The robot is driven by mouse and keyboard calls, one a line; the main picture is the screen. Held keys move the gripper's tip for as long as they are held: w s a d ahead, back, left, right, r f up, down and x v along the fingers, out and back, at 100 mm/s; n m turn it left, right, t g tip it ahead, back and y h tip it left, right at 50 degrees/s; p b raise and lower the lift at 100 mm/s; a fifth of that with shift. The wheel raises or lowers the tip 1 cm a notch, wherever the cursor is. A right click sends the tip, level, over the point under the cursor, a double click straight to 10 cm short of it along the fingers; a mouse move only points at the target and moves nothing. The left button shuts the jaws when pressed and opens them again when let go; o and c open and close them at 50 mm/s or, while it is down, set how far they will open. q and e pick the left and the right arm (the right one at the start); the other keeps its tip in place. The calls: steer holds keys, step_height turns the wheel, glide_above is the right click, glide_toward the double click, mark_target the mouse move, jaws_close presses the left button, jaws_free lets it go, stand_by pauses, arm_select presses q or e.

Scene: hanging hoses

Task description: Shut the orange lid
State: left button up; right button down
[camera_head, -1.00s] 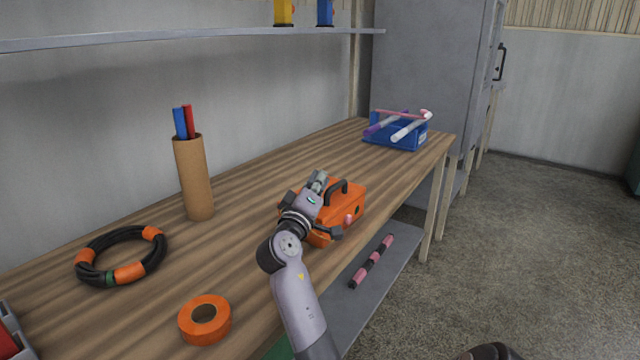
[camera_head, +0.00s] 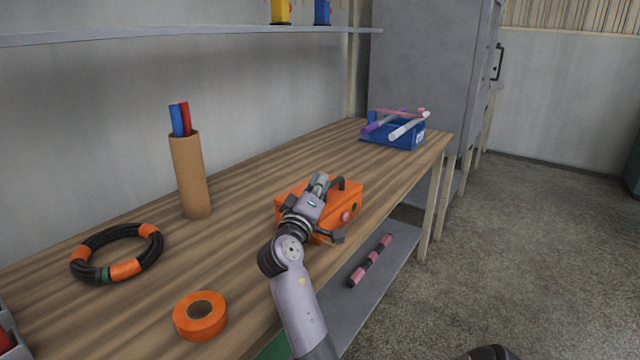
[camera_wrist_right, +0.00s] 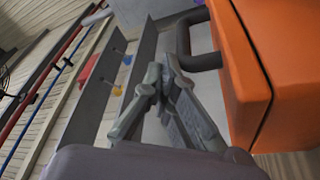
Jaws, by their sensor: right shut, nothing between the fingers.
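The orange box (camera_head: 352,198) stands on the wooden bench near its front edge. Its orange lid (camera_wrist_right: 228,55) bears a dark handle (camera_wrist_right: 185,42) and lies down on the body (camera_wrist_right: 292,60), with a thin dark seam between them. Whether it is latched I cannot tell. My right gripper (camera_head: 321,182) is over the box in the head view and hides part of the lid and handle. In the wrist view the right gripper's fingers (camera_wrist_right: 155,78) are together and empty, beside the handle and apart from it. My left gripper is not in view.
Orange tape (camera_head: 183,325), a black-and-orange hose coil (camera_head: 88,248) and a brown tube (camera_head: 190,180) holding red and blue rods stand to the left. A blue bin (camera_head: 378,138) is at the far end. A pink-and-black rod (camera_head: 371,260) lies on the lower shelf (camera_head: 395,270).

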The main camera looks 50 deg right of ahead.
steer(key=v, duration=1.2)
